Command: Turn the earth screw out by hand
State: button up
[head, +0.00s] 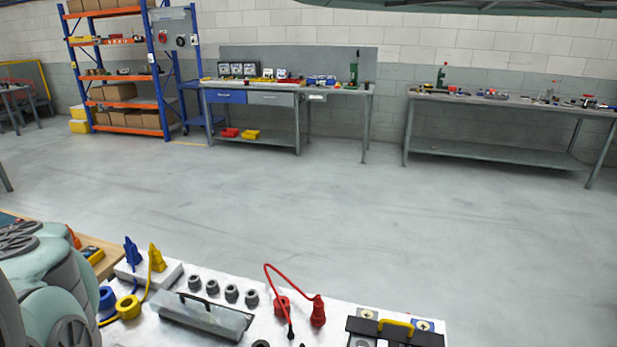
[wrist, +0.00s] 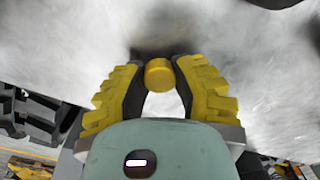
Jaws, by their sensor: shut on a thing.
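In the wrist view, a short yellow round knob (wrist: 158,76), which I take to be the earth screw, sits between the fingertips of my gripper (wrist: 159,68). My gripper has black fingers with ribbed yellow backs, and it is shut on the knob from both sides. Behind the knob is a pale, scuffed grey surface (wrist: 230,35) with a dark shadow around the fingertips. Any thread of the screw is hidden. The head view shows neither the screw nor my gripper.
In the head view, a near white surface (head: 190,336) holds blue and yellow plugs (head: 156,257), a red cable with connectors (head: 318,311) and a black item with a yellow handle (head: 397,328). Benches (head: 250,88) and shelving (head: 115,75) stand far back. The floor between is clear.

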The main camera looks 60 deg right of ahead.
jog(key=n, duration=0.4)
jog(key=shift+w, duration=0.1)
jog(key=o, duration=1)
